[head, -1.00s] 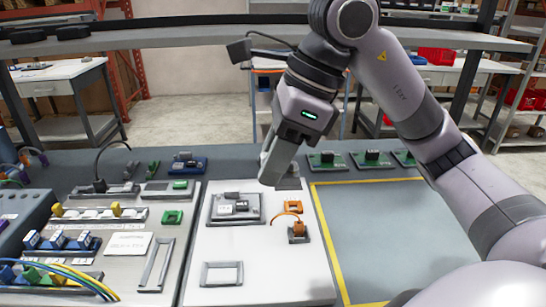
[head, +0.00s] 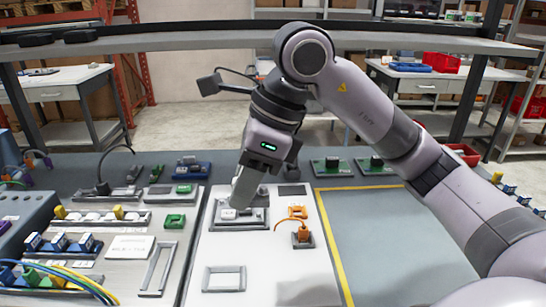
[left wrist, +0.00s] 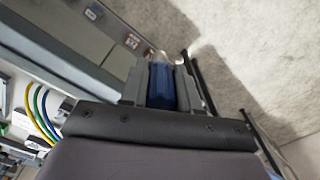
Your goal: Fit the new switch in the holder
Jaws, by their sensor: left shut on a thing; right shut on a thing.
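The grey holder (head: 263,220) lies on the white board. A small white block (head: 228,214) shows in its left part. My right gripper (head: 239,205) points down at the holder, tilted, and hides its middle. It is shut on a small part hidden by the fingers, so I cannot tell whether that is the new switch or whether it is seated. A flat dark pad (head: 292,190) lies behind and right of the holder with nothing visible on it. In the left wrist view my left gripper (left wrist: 160,80) is shut on a blue part (left wrist: 161,86).
An orange plug (head: 302,235) with a cable sits right of the holder, near an orange piece (head: 297,211). An empty grey frame (head: 224,279) lies in front. Left are rows of modules and a green block (head: 175,221). The yellow-edged mat (head: 390,235) has clear room.

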